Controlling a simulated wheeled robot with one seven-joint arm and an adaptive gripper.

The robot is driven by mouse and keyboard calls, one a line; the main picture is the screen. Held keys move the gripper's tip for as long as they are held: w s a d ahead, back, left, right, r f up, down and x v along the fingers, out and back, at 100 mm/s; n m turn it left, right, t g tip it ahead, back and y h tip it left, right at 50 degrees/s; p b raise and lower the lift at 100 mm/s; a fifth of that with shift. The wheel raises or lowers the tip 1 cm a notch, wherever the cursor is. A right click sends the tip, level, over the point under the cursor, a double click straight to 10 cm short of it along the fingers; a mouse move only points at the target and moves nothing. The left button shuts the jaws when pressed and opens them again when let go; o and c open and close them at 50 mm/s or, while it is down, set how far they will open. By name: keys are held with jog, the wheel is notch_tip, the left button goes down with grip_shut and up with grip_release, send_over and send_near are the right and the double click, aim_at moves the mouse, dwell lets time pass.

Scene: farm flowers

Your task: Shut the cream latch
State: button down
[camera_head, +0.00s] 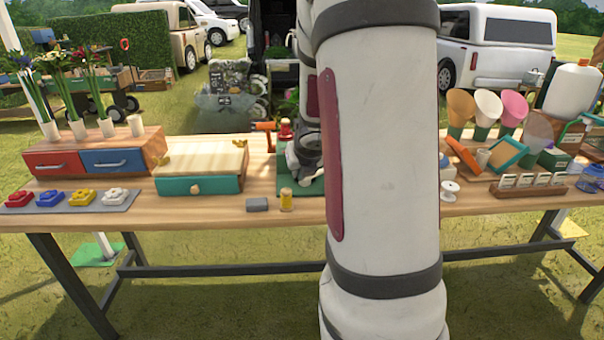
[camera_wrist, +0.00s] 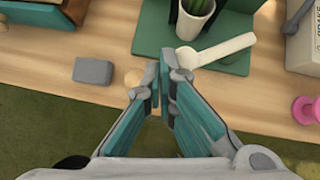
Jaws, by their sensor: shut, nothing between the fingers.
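A cream lever (camera_wrist: 228,48) with a rounded end, which looks like the latch, lies against a dark green board (camera_wrist: 240,65) in the wrist view. It slants up to the right. My gripper (camera_wrist: 163,72) is shut and empty, with its teal fingertips just left of the lever's rounded end. Whether they touch it is unclear. In the head view my gripper (camera_head: 304,160) is above the green board (camera_head: 287,184), partly hidden by my arm.
A grey block (camera_wrist: 93,71) and a small round-topped jar (camera_wrist: 133,77) lie left of my fingers. A box marked BRAKE (camera_wrist: 307,38) and a pink spool (camera_wrist: 305,110) are at right. A teal drawer box (camera_head: 200,185) stands left.

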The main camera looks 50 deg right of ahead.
jog(key=shift+w+d+m+h, duration=0.1)
jog(key=shift+w+m+h, duration=0.25)
jog(key=shift+m, duration=0.15)
jog(key=shift+d, duration=0.1)
dwell(1.4)
